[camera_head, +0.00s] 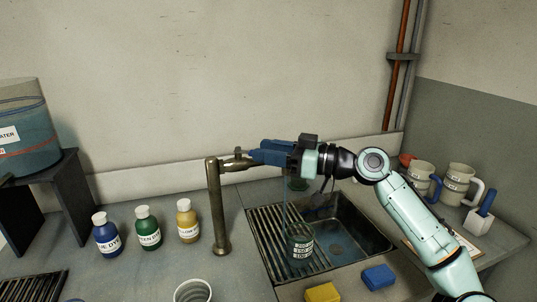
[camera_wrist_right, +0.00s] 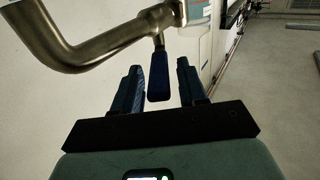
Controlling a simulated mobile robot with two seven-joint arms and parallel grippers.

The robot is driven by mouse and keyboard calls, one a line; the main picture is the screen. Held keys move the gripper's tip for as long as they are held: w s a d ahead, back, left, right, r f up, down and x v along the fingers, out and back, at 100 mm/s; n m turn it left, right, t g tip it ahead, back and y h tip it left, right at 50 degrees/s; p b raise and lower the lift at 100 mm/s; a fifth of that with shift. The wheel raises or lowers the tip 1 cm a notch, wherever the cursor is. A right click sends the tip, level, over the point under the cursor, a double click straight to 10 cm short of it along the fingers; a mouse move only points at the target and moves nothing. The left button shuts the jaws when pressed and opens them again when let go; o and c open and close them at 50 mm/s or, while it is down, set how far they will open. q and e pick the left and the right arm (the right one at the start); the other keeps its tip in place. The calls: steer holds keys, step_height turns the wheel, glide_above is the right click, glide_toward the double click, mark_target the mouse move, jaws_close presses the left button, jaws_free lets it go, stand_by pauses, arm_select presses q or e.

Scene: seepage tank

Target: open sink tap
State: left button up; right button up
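The brass sink tap (camera_head: 216,205) stands left of the sink (camera_head: 345,235), with its spout bending right. In the right wrist view, the tap's pipe (camera_wrist_right: 100,48) crosses the upper left and its blue lever handle (camera_wrist_right: 159,75) hangs down. My right gripper (camera_head: 257,153) is at the tap's top, its blue fingers partly hiding the spout. In the wrist view, its two fingers (camera_wrist_right: 157,84) are open, one on each side of the handle, with gaps visible. A thin bluish vertical streak (camera_head: 285,205) runs from below the gripper toward a labelled beaker (camera_head: 299,243). My left gripper is out of view.
Blue (camera_head: 106,236), green (camera_head: 148,231) and yellow (camera_head: 187,223) dye bottles stand left of the tap. A yellow sponge (camera_head: 322,293) and a blue sponge (camera_head: 378,277) lie before the sink. Mugs (camera_head: 455,185) stand at right. A water tank (camera_head: 25,130) sits at far left.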

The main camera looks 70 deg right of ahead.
steer(key=shift+f, duration=0.15)
steer(key=shift+s, duration=0.4)
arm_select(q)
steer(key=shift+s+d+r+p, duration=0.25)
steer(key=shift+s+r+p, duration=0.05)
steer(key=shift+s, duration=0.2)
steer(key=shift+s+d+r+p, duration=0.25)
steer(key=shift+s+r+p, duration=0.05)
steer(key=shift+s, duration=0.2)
arm_select(e)
steer(key=s, duration=1.2)
steer(key=shift+s+d, duration=0.15)
steer(key=shift+s, duration=0.15)
